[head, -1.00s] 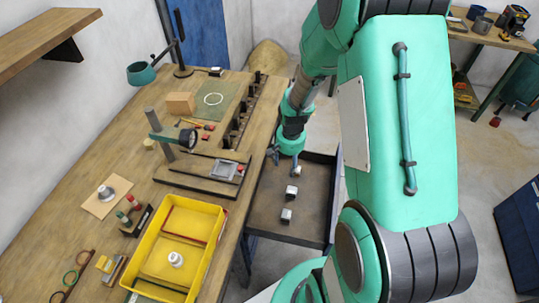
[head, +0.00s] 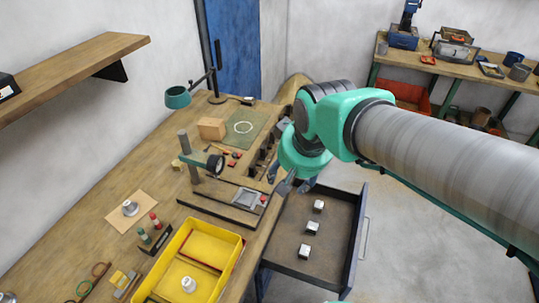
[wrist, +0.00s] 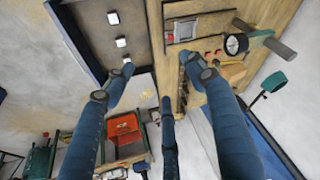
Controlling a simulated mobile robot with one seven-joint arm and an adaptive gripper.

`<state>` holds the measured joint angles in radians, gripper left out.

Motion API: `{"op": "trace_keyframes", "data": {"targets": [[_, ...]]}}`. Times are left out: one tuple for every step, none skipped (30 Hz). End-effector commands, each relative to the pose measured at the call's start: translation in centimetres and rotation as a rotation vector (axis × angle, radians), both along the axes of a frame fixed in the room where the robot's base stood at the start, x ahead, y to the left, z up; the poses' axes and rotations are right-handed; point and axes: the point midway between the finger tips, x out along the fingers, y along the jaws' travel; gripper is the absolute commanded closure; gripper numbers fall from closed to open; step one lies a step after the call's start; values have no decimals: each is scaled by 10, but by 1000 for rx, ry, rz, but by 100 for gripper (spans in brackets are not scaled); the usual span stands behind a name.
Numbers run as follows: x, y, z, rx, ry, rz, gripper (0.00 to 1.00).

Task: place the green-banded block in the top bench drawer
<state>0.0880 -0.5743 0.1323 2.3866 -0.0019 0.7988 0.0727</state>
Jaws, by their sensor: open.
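The bench drawer (head: 336,232) is pulled out beside the bench and shows in the wrist view (wrist: 140,42). Three small pale-topped blocks lie spaced in a row on its floor: a far block (head: 318,206), a middle block (head: 312,228) and a near block (head: 304,251). I cannot make out a green band on any of them. They also show in the wrist view as one block (wrist: 113,18), a second (wrist: 121,42) and a third (wrist: 127,60). My gripper (head: 296,187) is open and empty, above the drawer's far end near the bench edge.
The wooden bench (head: 110,190) holds a yellow tray (head: 215,250) with a pale object (head: 188,284) in it, a lamp (head: 178,97), a clamp stand (head: 190,158) and a wooden box (head: 212,128). Another bench stands at the back right. Floor right of the drawer is clear.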

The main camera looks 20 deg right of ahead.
Motion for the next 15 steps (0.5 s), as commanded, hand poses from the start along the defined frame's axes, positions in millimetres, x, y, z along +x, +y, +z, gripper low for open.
{"op": "trace_keyframes", "data": {"targets": [[-12,8,11,-6,-23,28,44],[-20,11,16,-9,-32,43,44],[-28,15,22,-14,-42,62,44],[-35,18,26,-16,-50,75,44],[-40,21,28,-19,-56,87,44],[-48,24,32,-23,-65,103,44],[-52,26,35,-25,-71,113,44],[-57,28,37,-27,-76,122,44],[-61,29,38,-28,-80,131,44],[-64,30,40,-30,-84,137,44],[-67,31,41,-31,-87,141,44],[-70,32,42,-32,-90,146,44],[-71,33,42,-33,-91,149,44],[-72,33,43,-33,-91,151,44],[-73,33,43,-33,-92,153,44]]}}
